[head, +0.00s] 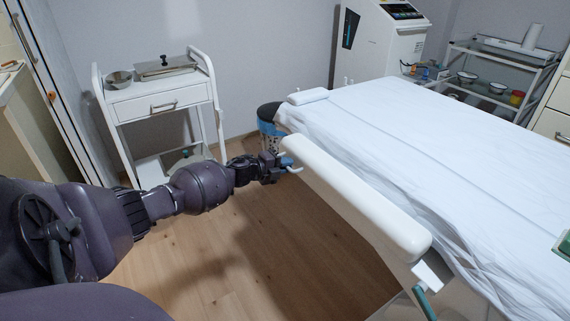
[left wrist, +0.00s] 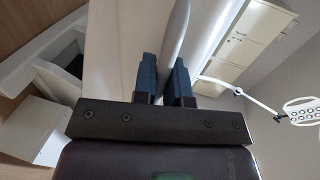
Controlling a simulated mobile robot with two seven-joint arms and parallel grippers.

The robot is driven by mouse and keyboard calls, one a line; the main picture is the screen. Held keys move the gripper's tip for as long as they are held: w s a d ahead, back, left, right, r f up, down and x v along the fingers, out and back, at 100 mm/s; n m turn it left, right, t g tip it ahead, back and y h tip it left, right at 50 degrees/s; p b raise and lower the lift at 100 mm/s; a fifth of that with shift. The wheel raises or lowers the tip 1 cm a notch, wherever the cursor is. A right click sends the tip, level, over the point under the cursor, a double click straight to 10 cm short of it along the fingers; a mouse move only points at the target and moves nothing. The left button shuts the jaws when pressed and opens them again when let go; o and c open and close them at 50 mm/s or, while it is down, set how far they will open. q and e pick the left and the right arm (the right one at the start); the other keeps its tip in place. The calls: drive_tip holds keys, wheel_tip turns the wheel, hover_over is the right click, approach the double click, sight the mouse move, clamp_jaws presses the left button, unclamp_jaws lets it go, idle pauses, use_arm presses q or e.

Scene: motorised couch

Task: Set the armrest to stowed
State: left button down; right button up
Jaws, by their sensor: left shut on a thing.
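The armrest (head: 350,195) is a long white padded bar along the near-left side of the couch (head: 430,130), which has a white sheet over it. The armrest slants from the far end toward the near right, where a white bracket and green post (head: 424,300) show. My left gripper (head: 284,163) is at the far end of the armrest, shut on a pale part of it there. In the left wrist view, a slim pale piece (left wrist: 175,40) runs between the two dark fingers (left wrist: 163,80). My right gripper is out of view.
A white trolley (head: 160,100) with a bowl and a metal tray stands at the left back. A white machine (head: 380,40) and a shelf cart (head: 500,70) stand behind the couch. The wooden floor (head: 230,250) beside the armrest is clear.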

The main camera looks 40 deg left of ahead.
use_arm(q)
drive_tip(key=shift+w+d+r, duration=0.1)
drive_tip(key=shift+w+r, duration=0.2)
drive_tip(key=shift+r, duration=0.1)
drive_tip(key=c, duration=1.2)
unclamp_jaws()
drive_tip(key=shift+w+d+f, duration=0.1)
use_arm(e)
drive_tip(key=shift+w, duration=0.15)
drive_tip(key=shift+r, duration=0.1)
use_arm(q)
drive_tip(key=shift+s, duration=0.35)
drive_tip(key=shift+f+p+v, duration=0.2)
drive_tip(key=shift+p+v, duration=1.35)
drive_tip(key=shift+v, duration=3.6)
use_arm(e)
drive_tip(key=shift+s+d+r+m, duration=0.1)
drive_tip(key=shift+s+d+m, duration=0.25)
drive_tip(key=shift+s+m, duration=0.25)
